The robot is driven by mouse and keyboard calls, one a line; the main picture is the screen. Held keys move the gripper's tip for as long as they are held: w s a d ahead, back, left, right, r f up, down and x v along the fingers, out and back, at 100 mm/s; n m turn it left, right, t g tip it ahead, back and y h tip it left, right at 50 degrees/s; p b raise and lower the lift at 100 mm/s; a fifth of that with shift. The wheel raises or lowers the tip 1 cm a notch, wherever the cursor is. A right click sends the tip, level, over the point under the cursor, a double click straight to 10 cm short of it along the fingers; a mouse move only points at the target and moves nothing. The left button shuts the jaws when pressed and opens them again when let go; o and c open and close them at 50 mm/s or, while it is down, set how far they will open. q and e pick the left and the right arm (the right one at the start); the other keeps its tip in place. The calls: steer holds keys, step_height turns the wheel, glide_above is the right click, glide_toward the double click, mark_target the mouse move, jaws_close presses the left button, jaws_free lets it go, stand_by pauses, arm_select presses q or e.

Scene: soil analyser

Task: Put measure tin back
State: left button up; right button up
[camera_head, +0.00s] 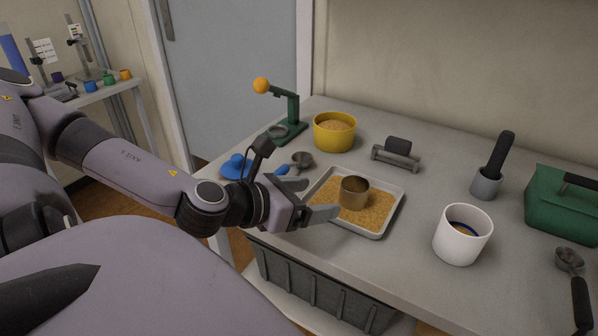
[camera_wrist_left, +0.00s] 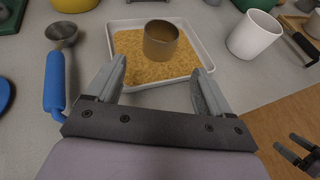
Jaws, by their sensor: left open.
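The measure tin (camera_head: 354,193) is a brass-brown open cup standing upright on the tan grains in a white tray (camera_head: 387,217). In the left wrist view the tin (camera_wrist_left: 160,40) stands toward the far side of the tray (camera_wrist_left: 205,55). My left gripper (camera_head: 318,199) is open and empty at the tray's near-left side. Its fingertips (camera_wrist_left: 158,77) reach the tray's near edge, apart from the tin. My right gripper (camera_wrist_left: 291,147) shows small at the right edge of the left wrist view, its fingers apart and nothing between them; it is out of the head view.
A blue-handled scoop (camera_head: 301,160) lies close left of the tray. A yellow bowl (camera_head: 334,132), a green stand (camera_head: 289,110) and a grey holder (camera_head: 396,152) are behind.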

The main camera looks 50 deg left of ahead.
arm_select(q)
steer(key=shift+s+a+r+p, duration=0.15)
steer(key=shift+s+r+p, duration=0.5)
steer(key=shift+s+p, duration=0.25)
steer(key=shift+s+f, duration=0.1)
steer(key=shift+s, duration=0.1)
